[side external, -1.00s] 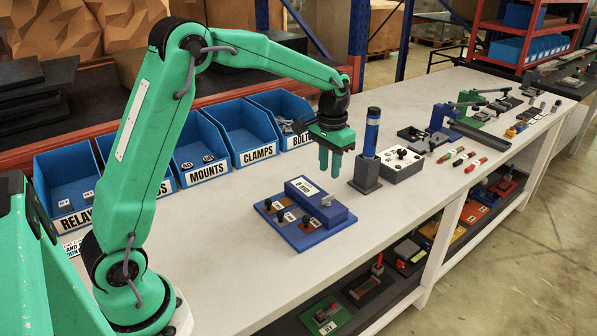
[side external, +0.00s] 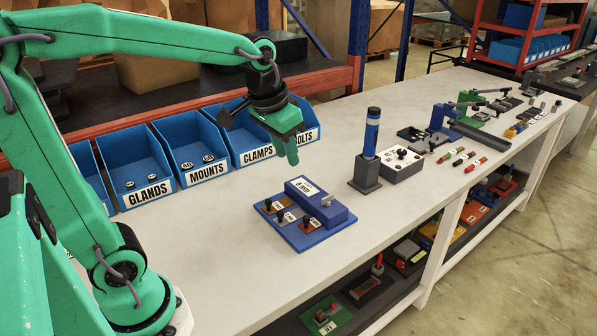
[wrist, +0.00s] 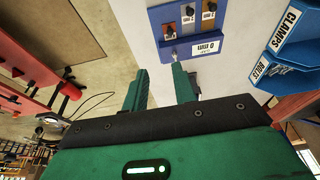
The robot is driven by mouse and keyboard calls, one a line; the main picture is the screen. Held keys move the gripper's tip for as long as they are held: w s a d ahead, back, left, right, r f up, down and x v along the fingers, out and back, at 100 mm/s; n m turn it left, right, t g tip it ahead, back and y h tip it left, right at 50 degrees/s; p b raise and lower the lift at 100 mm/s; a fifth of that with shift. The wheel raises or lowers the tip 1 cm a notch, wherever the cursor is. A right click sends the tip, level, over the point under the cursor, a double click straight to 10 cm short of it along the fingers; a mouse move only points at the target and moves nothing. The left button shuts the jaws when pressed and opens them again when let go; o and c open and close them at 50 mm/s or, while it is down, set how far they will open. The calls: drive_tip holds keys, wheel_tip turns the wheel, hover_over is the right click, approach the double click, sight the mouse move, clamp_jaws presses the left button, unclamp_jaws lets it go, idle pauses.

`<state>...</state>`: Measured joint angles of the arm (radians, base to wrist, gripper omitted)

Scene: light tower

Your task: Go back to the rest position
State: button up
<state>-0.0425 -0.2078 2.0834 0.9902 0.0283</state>
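My gripper (side external: 290,155) hangs in the air over the bench, in front of the clamps and bolts bins. In the wrist view its two fingers (wrist: 161,82) stand apart, with nothing between them. The light tower (side external: 372,134), a blue and black column, stands upright on a dark square base (side external: 366,174) to the right of my gripper, apart from it. The blue panel (side external: 305,212) with small switches lies on the bench below and in front of my gripper. The panel also shows at the top of the wrist view (wrist: 212,27).
Blue bins labelled glands (side external: 138,168), mounts (side external: 193,155) and clamps (side external: 243,136) line the back of the bench (side external: 200,245). A grey control box (side external: 400,163) stands beside the tower. Small fixtures and tools fill the far right. The front left of the bench is clear.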

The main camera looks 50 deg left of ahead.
drive_tip(key=s+d+f+t, duration=0.1)
drive_tip(key=s+t, duration=0.1)
drive_tip(key=s, duration=1)
drive_tip(key=shift+d, duration=0.25)
drive_tip(key=shift+s+f, duration=0.1)
idle(0.5)
